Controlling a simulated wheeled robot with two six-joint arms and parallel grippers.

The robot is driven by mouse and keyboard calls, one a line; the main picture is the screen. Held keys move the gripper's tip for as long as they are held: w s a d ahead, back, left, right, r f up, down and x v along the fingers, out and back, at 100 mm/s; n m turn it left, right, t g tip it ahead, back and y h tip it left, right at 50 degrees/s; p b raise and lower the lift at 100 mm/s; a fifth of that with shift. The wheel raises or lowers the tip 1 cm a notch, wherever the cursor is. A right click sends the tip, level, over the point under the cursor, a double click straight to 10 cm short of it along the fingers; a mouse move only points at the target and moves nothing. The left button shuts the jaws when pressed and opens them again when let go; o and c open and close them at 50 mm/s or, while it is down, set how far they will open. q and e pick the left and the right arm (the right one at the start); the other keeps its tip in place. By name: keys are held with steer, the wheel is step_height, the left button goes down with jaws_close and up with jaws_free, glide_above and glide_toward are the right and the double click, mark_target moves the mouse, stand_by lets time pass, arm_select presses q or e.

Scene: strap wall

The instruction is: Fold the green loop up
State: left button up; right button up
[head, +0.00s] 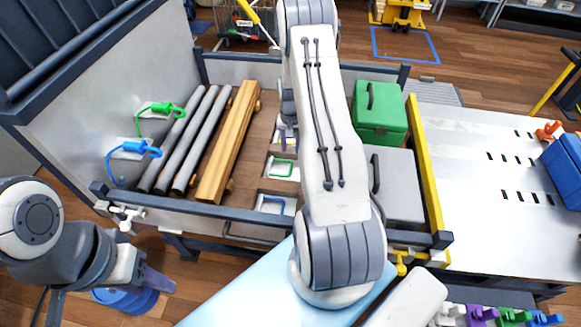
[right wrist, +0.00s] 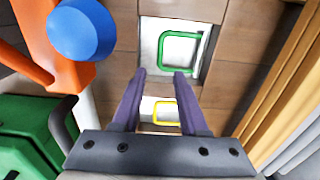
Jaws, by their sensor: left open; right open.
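The green loop (head: 284,168) is a small squared ring in a pale recessed plate in the wooden bed floor, seen in the head view just left of my right arm. It looks flat in its recess. In the right wrist view the green loop (right wrist: 163,48) is beyond the fingertips, up and slightly right. My right gripper (right wrist: 161,73) is open and empty, with its purple fingers apart and not seen touching the loop. In the head view my arm mostly hides it. My left gripper (head: 158,282) is open at the lower left, outside the bed.
A blue loop (head: 272,198) lies nearer; a yellow loop (right wrist: 159,102) shows between my right fingers. Grey pipes (head: 182,140) and a wooden beam (head: 228,143) lie left. A green box (head: 379,112) and a grey box (head: 398,185) stand right. An orange part (right wrist: 50,45) is close in the wrist view.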

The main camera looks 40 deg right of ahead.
step_height(320, 180, down, 10)
steer(key=shift+a+r, duration=0.1)
stand_by(0.4)
jaws_close()
stand_by(1.2)
